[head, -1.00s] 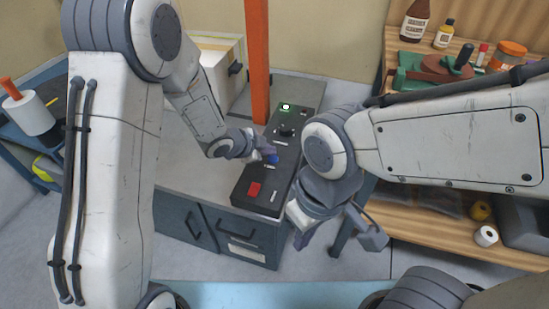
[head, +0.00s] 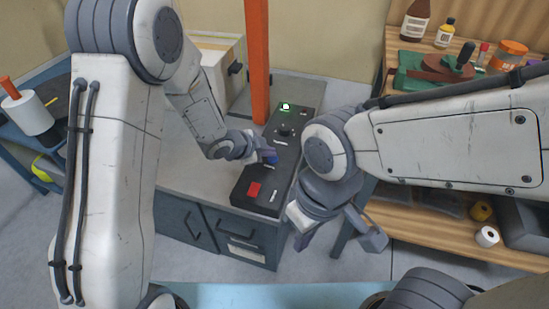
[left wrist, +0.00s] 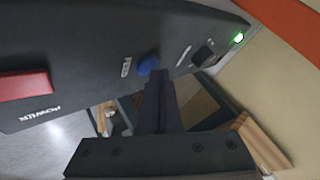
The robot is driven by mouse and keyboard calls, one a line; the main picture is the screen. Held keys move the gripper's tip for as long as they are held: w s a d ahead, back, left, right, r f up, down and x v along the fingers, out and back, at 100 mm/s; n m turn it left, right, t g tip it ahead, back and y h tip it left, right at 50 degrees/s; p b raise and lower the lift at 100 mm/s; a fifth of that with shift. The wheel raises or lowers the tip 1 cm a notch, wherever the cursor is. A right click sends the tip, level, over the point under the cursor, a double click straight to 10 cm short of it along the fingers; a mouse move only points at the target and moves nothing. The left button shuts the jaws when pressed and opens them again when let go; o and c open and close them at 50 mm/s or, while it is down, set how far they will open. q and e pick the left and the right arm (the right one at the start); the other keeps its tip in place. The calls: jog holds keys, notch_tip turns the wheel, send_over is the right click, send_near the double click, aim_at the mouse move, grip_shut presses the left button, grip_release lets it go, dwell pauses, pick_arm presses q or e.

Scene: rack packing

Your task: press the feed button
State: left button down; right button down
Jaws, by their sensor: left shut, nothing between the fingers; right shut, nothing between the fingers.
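The black control panel (head: 262,172) lies on top of the grey cabinet. My left gripper (head: 266,155) is shut and empty. Its fingertips (left wrist: 159,72) are at the blue button and hide most of it in the head view; I cannot tell whether they touch. My right gripper (head: 302,240) is shut and empty, to the right of the cabinet's front.
A green light (head: 285,106) glows at the panel's far end, with a dark knob (head: 284,131) nearer. An orange post (head: 257,60) stands left of the panel's far end. A wooden shelf (head: 440,235) with bottles and rolls stands at the right.

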aim_at(269, 159)
pick_arm(q)
jog(key=shift+f+b, duration=0.35)
jog(key=shift+f, duration=0.1)
dwell(0.3)
jog(key=shift+r, duration=0.15)
jog(key=shift+r+p, duration=0.7)
jog(key=shift+p, duration=0.1)
jog(key=shift+r, duration=0.1)
notch_tip(269, 159, up, 5)
jog(key=p, duration=0.5)
dwell(0.6)
